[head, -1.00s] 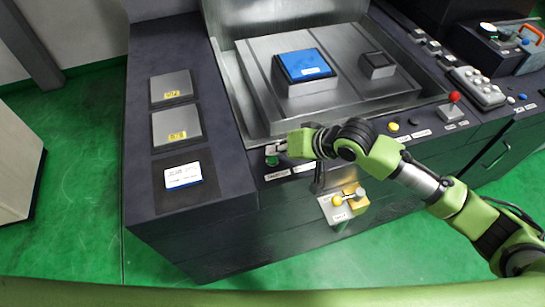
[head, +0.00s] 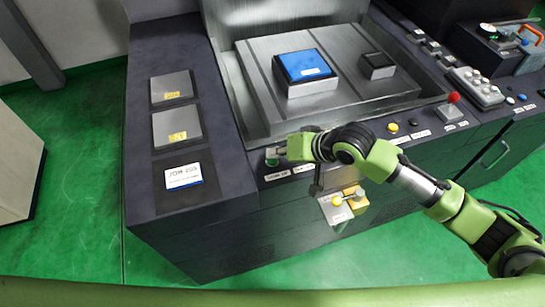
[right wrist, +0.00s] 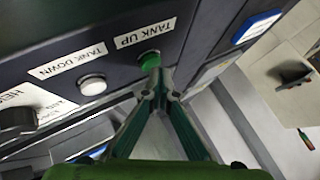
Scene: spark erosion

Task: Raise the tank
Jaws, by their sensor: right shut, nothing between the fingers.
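The green button (right wrist: 149,58) under the "TANK UP" label (right wrist: 145,33) is in the right wrist view, and also at the front left of the panel in the head view (head: 271,162). My right gripper (right wrist: 153,72) is shut and empty. Its fingertips are right at the green button and overlap its edge; whether they press it I cannot tell. The white button (right wrist: 92,85) by the "TANK DOWN" label (right wrist: 67,62) is beside it. The metal basin (head: 243,117) around the work table shows in the head view. My left gripper is not in view.
A blue-topped block (head: 303,66) and a smaller dark block (head: 377,66) sit on the metal table. A red knob (head: 454,98) and a yellow button (head: 392,127) are farther right on the panel.

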